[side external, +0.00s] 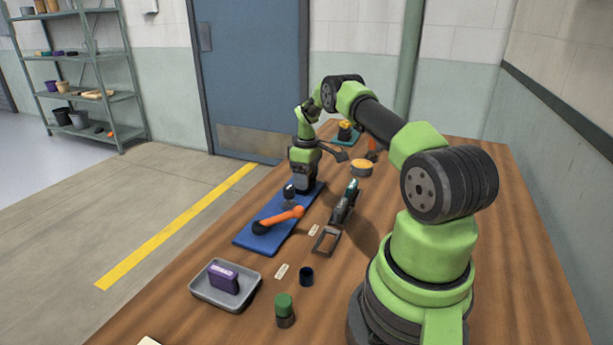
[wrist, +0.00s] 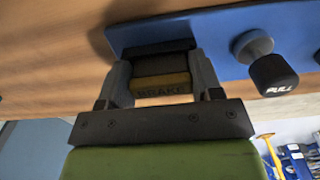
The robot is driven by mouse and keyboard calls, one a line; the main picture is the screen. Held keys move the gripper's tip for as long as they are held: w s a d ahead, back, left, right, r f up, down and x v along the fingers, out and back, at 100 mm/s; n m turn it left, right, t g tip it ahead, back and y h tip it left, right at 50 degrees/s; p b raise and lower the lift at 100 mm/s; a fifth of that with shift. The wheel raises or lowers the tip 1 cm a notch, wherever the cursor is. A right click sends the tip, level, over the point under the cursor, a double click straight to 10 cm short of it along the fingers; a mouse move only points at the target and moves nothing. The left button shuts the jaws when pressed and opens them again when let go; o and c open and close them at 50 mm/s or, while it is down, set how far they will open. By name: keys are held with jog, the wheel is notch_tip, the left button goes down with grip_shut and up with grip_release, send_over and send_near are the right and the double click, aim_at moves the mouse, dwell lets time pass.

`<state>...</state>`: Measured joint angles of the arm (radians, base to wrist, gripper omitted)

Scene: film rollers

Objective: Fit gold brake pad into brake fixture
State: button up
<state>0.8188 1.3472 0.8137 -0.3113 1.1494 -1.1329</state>
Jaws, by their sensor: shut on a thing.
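My gripper (wrist: 160,72) is shut on the gold brake pad (wrist: 160,85), which bears the letters BRAKE and sits between the two grey fingers. A dark block (wrist: 158,63) lies just beyond the pad, against the blue base of the brake fixture (wrist: 205,30). I cannot tell whether pad and block touch. A black knob marked PULL (wrist: 274,72) stands on the base to the right. In the side view my gripper (side external: 304,184) is low over the far end of the blue base (side external: 262,241); the pad is hidden there. An orange lever (side external: 282,220) lies across the base.
A grey tray (side external: 245,297) holds a purple box (side external: 223,278). A green-topped cylinder (side external: 285,308), a dark cup (side external: 306,276) and a dark tool with a frame (side external: 340,215) stand nearby. An orange-topped round tin (side external: 362,168) is behind.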

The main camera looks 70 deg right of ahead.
jog(key=shift+f, duration=0.15)
jog(key=o, duration=1)
jog(key=shift+o, duration=0.6)
jog(key=shift+a+f, duration=0.1)
jog(key=shift+a, duration=0.05)
jog(key=shift+c, duration=0.7)
jog(key=shift+o, duration=1.4)
jog(key=shift+r, duration=3.65)
